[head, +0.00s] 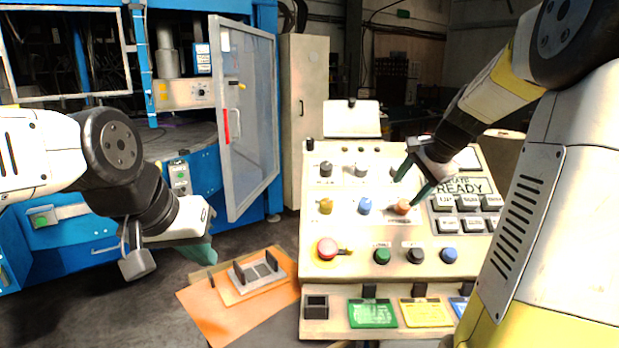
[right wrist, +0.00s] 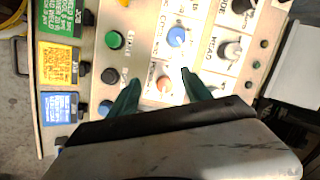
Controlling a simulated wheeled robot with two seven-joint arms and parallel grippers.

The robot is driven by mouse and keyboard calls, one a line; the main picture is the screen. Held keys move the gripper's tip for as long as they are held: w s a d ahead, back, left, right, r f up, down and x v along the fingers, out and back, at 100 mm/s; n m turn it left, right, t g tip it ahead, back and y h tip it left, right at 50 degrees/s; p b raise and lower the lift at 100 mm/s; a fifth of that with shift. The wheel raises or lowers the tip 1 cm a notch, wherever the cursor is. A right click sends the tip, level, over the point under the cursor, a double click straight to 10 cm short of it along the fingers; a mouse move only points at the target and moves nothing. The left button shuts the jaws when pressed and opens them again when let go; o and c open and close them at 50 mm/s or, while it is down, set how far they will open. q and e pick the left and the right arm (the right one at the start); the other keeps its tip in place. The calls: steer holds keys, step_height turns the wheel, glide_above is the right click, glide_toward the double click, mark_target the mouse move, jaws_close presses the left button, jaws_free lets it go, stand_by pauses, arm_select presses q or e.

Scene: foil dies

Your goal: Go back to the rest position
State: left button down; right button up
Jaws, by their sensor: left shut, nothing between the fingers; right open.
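My right gripper (head: 411,176) is over the upper right of the control panel (head: 287,340), with its green fingers spread and nothing between them. In the right wrist view the two green fingertips (right wrist: 160,82) sit apart on either side of an orange knob (right wrist: 164,84); I cannot tell if they touch the panel. The orange knob also shows in the head view (head: 403,207), just below the fingers. My left gripper (head: 203,253) is at the left, pointing down, its green fingers shut and empty, near the orange board (head: 226,322).
The panel carries a red emergency button (head: 327,248), a blue knob (head: 365,206), and several other buttons. Green and yellow cards (head: 373,313) hang along its front. A blue machine with an open glass door (head: 247,120) stands behind left. A grey metal fixture lies on the orange board.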

steer(key=s+a+n, duration=0.6)
steer(key=s+a, duration=0.1)
steer(key=s, duration=0.5)
steer(key=s+a+n, duration=0.7)
steer(key=s, duration=0.5)
steer(key=shift+a+f+n, duration=0.15)
steer(key=shift+f+n, duration=0.05)
steer(key=shift+n, duration=0.1)
